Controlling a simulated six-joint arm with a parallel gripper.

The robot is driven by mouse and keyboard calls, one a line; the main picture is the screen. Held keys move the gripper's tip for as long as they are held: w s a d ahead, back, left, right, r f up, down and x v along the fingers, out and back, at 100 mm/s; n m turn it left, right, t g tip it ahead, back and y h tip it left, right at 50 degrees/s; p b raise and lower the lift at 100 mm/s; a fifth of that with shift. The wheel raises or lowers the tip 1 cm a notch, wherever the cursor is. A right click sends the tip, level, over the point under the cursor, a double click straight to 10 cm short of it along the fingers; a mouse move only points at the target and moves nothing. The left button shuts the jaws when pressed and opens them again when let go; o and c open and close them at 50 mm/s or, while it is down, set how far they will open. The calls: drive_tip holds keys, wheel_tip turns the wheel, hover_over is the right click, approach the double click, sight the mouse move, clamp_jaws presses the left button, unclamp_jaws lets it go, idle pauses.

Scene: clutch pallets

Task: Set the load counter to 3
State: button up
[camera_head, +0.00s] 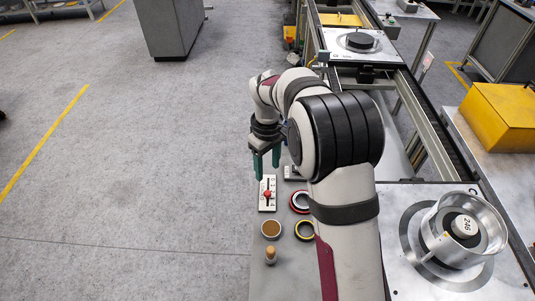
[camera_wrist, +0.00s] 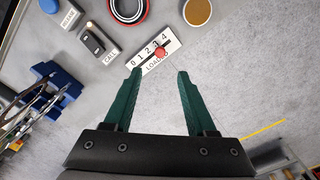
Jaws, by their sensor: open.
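The load counter (camera_head: 267,205) is a pale plate with a slot and a red slider knob. In the wrist view the counter (camera_wrist: 151,60) shows a row of digits from 0 to 4 and the word LOADS, partly covered by the knob. The red knob (camera_wrist: 160,53) stands around the 2 to 3 marks; its exact mark is hard to tell. My gripper (camera_head: 267,171) has green fingers pointing down above the far end of the counter. In the wrist view my gripper (camera_wrist: 160,71) is open and empty, its fingertips apart, with the knob beyond the gap between them.
A CALL switch (camera_wrist: 92,40) and a RELEASE button (camera_wrist: 49,6) sit beside the counter. A red-black ring (camera_head: 300,202), a yellow-black ring (camera_head: 305,231), a brown-topped round cup (camera_head: 271,229) and a wooden peg (camera_head: 271,255) stand nearby. A metal housing (camera_head: 463,229) sits on the right pallet.

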wheel_tip(320, 180, up, 6)
drive_tip(key=shift+f, duration=0.25)
drive_tip(key=s+d+r+m, duration=0.2)
drive_tip(key=s+m, duration=0.1)
drive_tip(key=s, duration=0.4)
drive_tip(key=s+d+r+m+y, duration=0.1)
drive_tip(key=s+d+r+m, duration=0.15)
drive_tip(key=s, duration=0.35)
drive_tip(key=s+d+r+m, duration=0.2)
drive_tip(key=s+d+m, duration=0.15)
drive_tip(key=s, duration=0.35)
drive_tip(key=s+f+m, duration=0.3)
drive_tip(key=s+m, duration=0.2)
drive_tip(key=s, duration=0.6)
drive_tip(key=shift+s+m+y, duration=0.25)
drive_tip(key=shift+m+y, duration=0.05)
drive_tip(key=shift+y, duration=0.1)
drive_tip(key=shift+a+f, duration=0.1)
